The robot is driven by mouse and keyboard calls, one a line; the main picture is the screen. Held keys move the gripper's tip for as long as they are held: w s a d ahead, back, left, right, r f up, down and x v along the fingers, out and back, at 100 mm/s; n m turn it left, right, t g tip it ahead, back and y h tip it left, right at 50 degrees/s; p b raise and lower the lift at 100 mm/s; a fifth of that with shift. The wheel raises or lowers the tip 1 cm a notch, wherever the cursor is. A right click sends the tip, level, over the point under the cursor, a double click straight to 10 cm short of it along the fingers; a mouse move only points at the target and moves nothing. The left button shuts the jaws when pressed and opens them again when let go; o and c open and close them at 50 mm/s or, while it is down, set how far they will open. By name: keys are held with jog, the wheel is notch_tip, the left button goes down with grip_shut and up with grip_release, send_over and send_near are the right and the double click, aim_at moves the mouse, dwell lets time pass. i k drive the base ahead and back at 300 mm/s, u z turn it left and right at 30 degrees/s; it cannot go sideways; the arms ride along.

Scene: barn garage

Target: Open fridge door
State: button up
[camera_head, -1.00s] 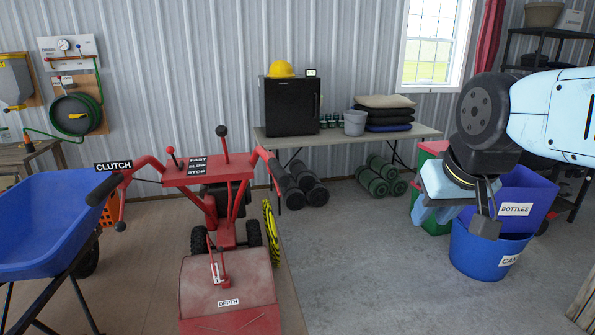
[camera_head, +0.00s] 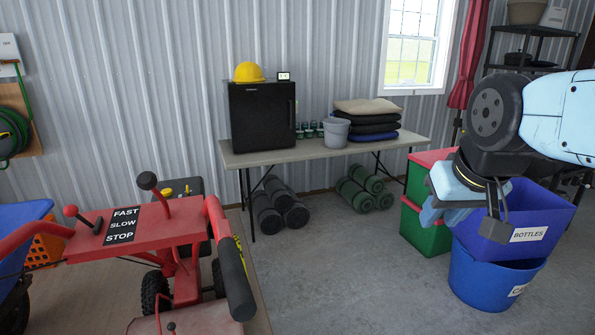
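A small black fridge (camera_head: 262,118) stands on the left part of a folding table (camera_head: 326,146) against the corrugated wall. Its front door faces me and looks shut. A yellow hard hat (camera_head: 249,72) and a small clock-like display (camera_head: 283,76) sit on top of it. My gripper (camera_head: 462,222) hangs at the right of the picture, in front of the bins and well apart from the fridge. Its fingers point down and show partly edge-on, so I cannot tell how far apart they are. I see nothing held in it.
A red tiller (camera_head: 135,228) stands at the lower left, its handle (camera_head: 232,268) reaching toward the middle. A grey bucket (camera_head: 335,132) and stacked cushions (camera_head: 372,121) share the table. Rolled mats (camera_head: 279,207) lie beneath. Blue bins (camera_head: 492,270) stand at right. The concrete floor (camera_head: 345,275) between is clear.

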aim_at(263, 115)
jog(key=z, duration=0.05)
jog(key=i, duration=3.85)
jog(key=u, duration=0.15)
